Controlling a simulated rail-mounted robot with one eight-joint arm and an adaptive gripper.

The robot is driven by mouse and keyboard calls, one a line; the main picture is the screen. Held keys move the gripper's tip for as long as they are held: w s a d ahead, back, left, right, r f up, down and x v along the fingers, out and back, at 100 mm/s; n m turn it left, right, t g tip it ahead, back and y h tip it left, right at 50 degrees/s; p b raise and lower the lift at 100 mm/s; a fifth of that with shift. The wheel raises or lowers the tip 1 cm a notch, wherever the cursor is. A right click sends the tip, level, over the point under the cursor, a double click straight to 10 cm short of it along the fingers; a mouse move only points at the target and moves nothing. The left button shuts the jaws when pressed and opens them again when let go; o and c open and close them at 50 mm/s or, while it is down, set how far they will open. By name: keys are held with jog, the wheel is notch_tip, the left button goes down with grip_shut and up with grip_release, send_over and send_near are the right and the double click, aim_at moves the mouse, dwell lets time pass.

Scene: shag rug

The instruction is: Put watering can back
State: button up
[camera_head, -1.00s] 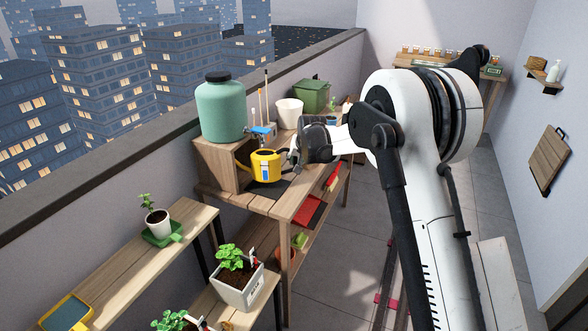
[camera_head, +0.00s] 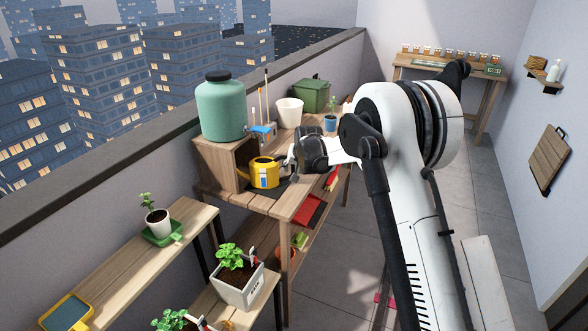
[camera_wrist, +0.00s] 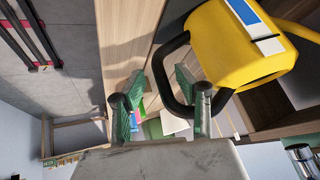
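The yellow watering can (camera_head: 265,173), with a blue and white label and a black handle, stands upright on the dark mat (camera_head: 284,188) on the wooden table, in front of the tank's stand. My gripper (camera_head: 293,165) is at its right side, by the handle. In the wrist view the can (camera_wrist: 235,55) fills the upper right. The two green-padded fingers of my gripper (camera_wrist: 158,80) are spread apart. Part of the black handle (camera_wrist: 158,70) lies between them, with a visible gap to the left finger; contact with the right finger is unclear.
A green tank (camera_head: 221,108) stands on a wooden box (camera_head: 213,160) behind the can. A blue holder (camera_head: 263,132) with sticks, a white pot (camera_head: 289,112) and a green bin (camera_head: 312,96) stand farther back. Potted plants stand on lower benches in front.

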jog(key=shift+r, duration=0.2)
jog(key=v, duration=1.2)
jog(key=shift+s+d, duration=0.1)
jog(key=s+d+r, duration=0.4)
jog(key=s+r, duration=0.1)
jog(key=s, duration=0.2)
jog(key=s+d+r+h, duration=0.1)
jog(key=s+d+r, duration=0.3)
jog(key=s, duration=0.4)
jog(key=s+d+r, duration=0.4)
jog(key=s+r, duration=0.1)
jog(key=s, duration=0.2)
jog(key=s+d+f, duration=0.1)
jog(key=s+d, duration=0.1)
jog(key=s, duration=0.7)
jog(key=s+d+f, duration=0.2)
jog(key=s+d, duration=0.1)
jog(key=s, duration=0.6)
jog(key=s+d+f+h, duration=0.1)
jog(key=s+d+f, duration=0.1)
jog(key=s, duration=0.7)
jog(key=shift+d+t, duration=0.2)
jog(key=shift+t, duration=0.1)
